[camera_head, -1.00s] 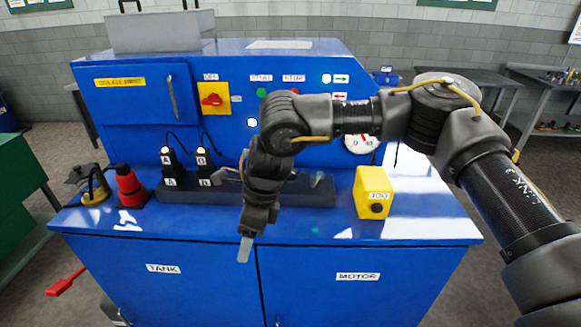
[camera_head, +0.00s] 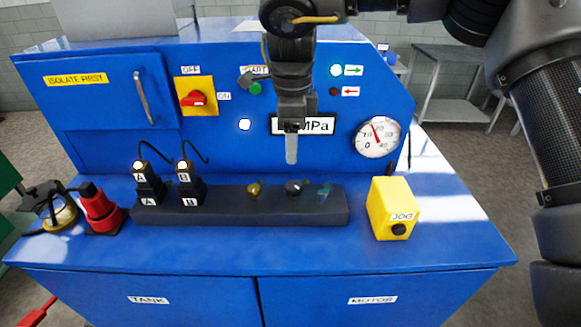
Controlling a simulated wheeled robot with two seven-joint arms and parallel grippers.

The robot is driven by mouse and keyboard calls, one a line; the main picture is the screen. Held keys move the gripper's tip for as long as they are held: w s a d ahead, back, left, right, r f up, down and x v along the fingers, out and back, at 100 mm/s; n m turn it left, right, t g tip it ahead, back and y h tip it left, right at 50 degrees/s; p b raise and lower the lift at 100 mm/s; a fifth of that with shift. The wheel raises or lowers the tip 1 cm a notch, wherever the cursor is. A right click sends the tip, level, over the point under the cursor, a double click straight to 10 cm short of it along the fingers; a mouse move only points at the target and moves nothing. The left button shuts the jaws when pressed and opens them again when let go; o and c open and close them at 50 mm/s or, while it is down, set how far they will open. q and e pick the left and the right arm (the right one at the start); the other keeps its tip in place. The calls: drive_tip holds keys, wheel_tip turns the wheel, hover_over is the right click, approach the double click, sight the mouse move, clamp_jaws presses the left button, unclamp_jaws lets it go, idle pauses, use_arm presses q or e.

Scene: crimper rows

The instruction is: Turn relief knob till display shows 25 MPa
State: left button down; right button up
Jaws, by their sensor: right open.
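My right gripper (camera_head: 291,150) hangs down in front of the blue panel, above the black manifold block (camera_head: 225,207), seen edge-on and holding nothing. It covers part of the display (camera_head: 322,126); "MPa" is legible, but the number is hidden. A brass knob (camera_head: 254,190), a black knob (camera_head: 294,187) and a teal part (camera_head: 325,190) sit on the manifold below it, apart from the fingers. No label tells which is the relief knob. A round dial gauge (camera_head: 377,137) with a red needle is right of the display. My left gripper is out of view.
A yellow JOG box (camera_head: 393,209) stands right of the manifold. Plugs A (camera_head: 147,185) and B (camera_head: 187,185) stand upright at its left end, with a red part (camera_head: 100,210) beyond. A red switch (camera_head: 197,98) is on the panel. The bench front is clear.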

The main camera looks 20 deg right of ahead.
sight(294, 185)
drive_tip(key=f+p, duration=0.1)
drive_tip(key=f, duration=0.3)
drive_tip(key=f+p, duration=0.1)
drive_tip(key=f, duration=0.4)
drive_tip(key=shift+s+d, duration=0.15)
drive_tip(key=shift+s, duration=0.05)
drive_tip(key=shift+f, duration=0.8)
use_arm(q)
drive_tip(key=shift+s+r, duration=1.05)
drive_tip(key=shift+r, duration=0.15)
use_arm(e)
drive_tip(key=c, duration=1)
